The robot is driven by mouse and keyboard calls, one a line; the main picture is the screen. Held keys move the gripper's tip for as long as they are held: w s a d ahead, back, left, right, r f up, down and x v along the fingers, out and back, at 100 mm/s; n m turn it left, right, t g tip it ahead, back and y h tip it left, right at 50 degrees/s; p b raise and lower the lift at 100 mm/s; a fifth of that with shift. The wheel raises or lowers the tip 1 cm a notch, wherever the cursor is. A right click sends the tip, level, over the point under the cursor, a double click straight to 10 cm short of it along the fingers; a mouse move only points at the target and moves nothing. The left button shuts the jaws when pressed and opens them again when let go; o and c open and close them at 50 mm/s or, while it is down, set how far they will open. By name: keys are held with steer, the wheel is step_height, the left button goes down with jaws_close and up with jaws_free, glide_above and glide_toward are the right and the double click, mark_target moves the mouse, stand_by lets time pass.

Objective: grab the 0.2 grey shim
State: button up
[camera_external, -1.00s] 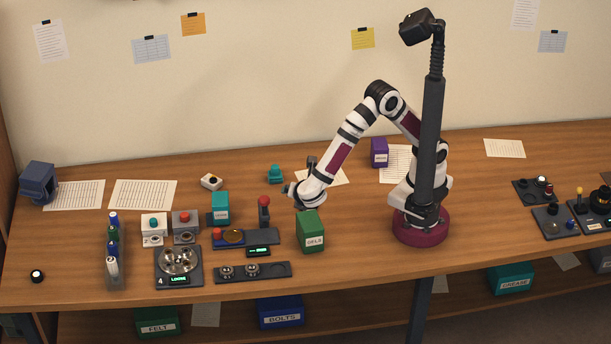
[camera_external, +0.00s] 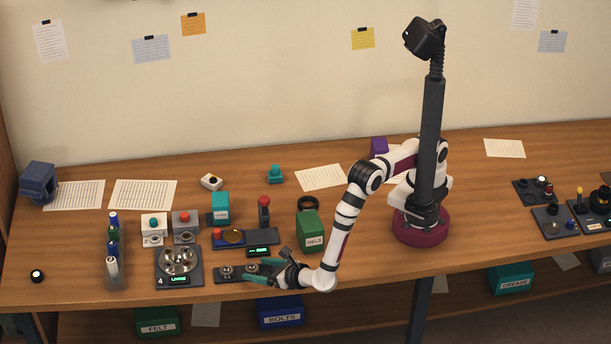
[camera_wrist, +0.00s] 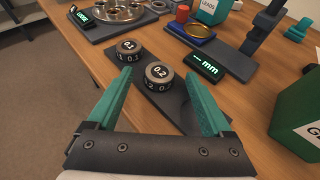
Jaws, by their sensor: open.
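The 0.2 grey shim (camera_wrist: 159,74) is a small dark-grey ring with a pale top marked 0.2, on a dark holder strip (camera_wrist: 170,106). In the wrist view it lies between my gripper's (camera_wrist: 159,85) two teal fingers, nearer the right one. My gripper is open with nothing held. A similar shim marked 0.1 (camera_wrist: 129,50) sits farther left on the same strip. In the external view my gripper (camera_external: 258,272) reaches in low from the right over the strip (camera_external: 233,279). The 0.1 shim (camera_external: 226,271) shows there left of the fingers; the 0.2 shim is partly hidden near the fingertips.
A black display reading mm (camera_wrist: 203,67) and a dark tray with a brass dish (camera_wrist: 199,31) lie beyond the strip. A green box (camera_wrist: 296,118) stands close on the right. A round metal tray (camera_external: 179,260) is to the left. The table's front edge is near.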

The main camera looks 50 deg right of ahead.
steer(key=shift+w+f, duration=0.2)
steer(key=shift+w, duration=0.45)
jaws_close()
steer(key=shift+r, duration=0.1)
